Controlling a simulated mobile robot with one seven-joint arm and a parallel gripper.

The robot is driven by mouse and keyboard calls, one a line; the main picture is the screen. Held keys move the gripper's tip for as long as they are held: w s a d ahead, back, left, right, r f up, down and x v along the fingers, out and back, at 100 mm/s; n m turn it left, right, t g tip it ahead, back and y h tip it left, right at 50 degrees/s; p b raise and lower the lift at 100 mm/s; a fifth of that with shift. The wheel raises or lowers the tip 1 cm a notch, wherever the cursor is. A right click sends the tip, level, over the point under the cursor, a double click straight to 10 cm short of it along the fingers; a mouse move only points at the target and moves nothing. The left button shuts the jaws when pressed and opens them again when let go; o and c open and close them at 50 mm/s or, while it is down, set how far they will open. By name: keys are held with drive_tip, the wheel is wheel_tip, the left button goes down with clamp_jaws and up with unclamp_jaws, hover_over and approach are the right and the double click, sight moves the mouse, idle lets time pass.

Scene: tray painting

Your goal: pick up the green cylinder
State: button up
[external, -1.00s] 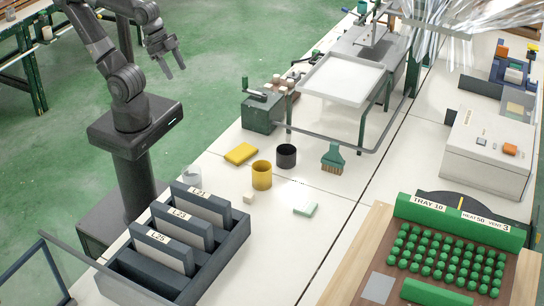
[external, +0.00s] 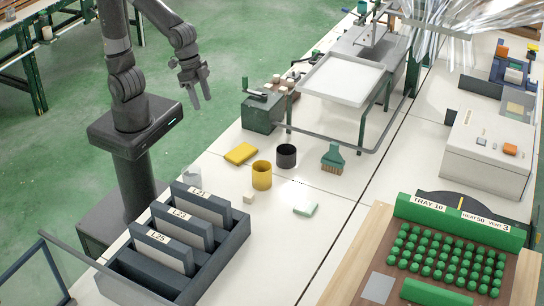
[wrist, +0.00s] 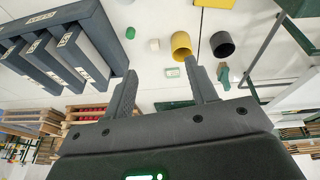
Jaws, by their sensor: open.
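A small green cylinder (wrist: 130,32) stands on the white bench in the wrist view, between the dark slotted rack and a small pale block. I cannot make it out in the external view, where the rack may hide it. My gripper (external: 203,104) is open and empty, raised in the air over the floor side of the bench, fingers pointing down. In the wrist view its two fingers (wrist: 165,75) are spread apart, and the cylinder lies beyond them, up and to the left, not touched.
The slotted rack (external: 237,238) stands near the cylinder. A yellow cup (external: 262,177), black cup (external: 286,157), yellow sponge (external: 241,153), pale block (external: 249,198), mint block (external: 305,209) and brush (external: 333,157) are spread about. A metal-framed tray stand (external: 342,80) rises behind.

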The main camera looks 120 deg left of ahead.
drive_tip(key=w+d+f, duration=0.4)
drive_tip(key=f, duration=0.3)
drive_tip(key=w+d+f+g, duration=0.1)
drive_tip(key=w+d+f, duration=0.2)
drive_tip(key=f, duration=0.5)
drive_tip(key=w+d+f+n+g, duration=0.1)
drive_tip(key=w+d+f, duration=0.3)
drive_tip(key=f, duration=0.4)
drive_tip(key=shift+w+d+y, duration=0.35)
drive_tip(key=shift+w+y, duration=0.05)
drive_tip(key=shift+w, duration=0.4)
drive_tip(key=shift+w+d+f, duration=0.1)
drive_tip(key=shift+w+f, duration=0.05)
drive_tip(key=shift+f, duration=1.2)
drive_tip(key=shift+w+d+f, duration=0.1)
drive_tip(key=shift+f, duration=1.2)
drive_tip(key=shift+c, duration=0.2)
drive_tip(key=c, duration=1)
